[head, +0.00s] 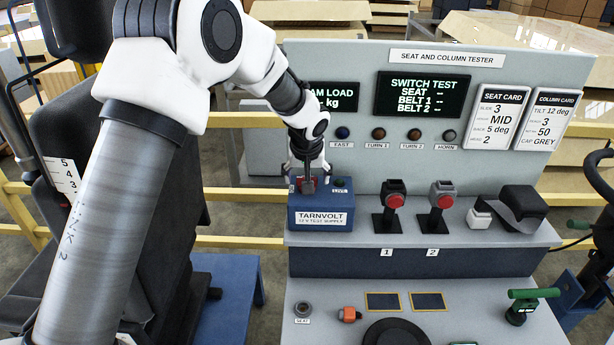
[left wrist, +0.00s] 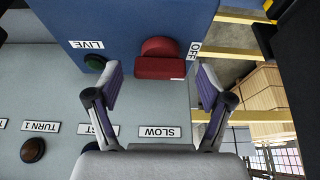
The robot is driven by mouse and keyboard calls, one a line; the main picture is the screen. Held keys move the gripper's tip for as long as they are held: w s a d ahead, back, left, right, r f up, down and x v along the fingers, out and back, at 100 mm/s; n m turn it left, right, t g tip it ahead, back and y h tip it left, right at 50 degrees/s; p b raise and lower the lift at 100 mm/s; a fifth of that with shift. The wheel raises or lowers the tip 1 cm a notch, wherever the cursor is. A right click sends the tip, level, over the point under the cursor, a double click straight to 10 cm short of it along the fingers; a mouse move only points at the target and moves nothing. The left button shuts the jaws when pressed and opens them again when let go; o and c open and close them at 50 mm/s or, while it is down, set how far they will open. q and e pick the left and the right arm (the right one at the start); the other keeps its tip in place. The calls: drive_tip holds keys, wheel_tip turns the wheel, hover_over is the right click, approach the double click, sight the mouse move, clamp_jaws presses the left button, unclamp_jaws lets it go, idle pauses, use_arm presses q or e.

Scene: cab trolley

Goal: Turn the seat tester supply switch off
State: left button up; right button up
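The blue TARNVOLT supply box (head: 320,217) stands on the tester's shelf at the left. Its top carries a red switch (left wrist: 160,66), a LIVE label (left wrist: 87,44) with a dark green lamp (left wrist: 94,63), and an OFF label (left wrist: 194,51) at the other end. In the head view the switch (head: 307,185) is partly covered by my left gripper (head: 308,178), which points down over it. In the left wrist view my left gripper (left wrist: 158,84) is open, its fingers apart on either side of the switch, with nothing between the tips. I cannot tell the switch's position. My right gripper is not in view.
The tester panel (head: 480,55) rises behind the box, with several round lamps. Two red-buttoned buckles (head: 395,201) on stands and a black block (head: 522,203) are to the right. A dark seat (head: 110,170) is at the left. Loose parts lie on the lower shelf (head: 470,325).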

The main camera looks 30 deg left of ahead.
use_arm(q)
drive_tip(key=v, duration=1.2)
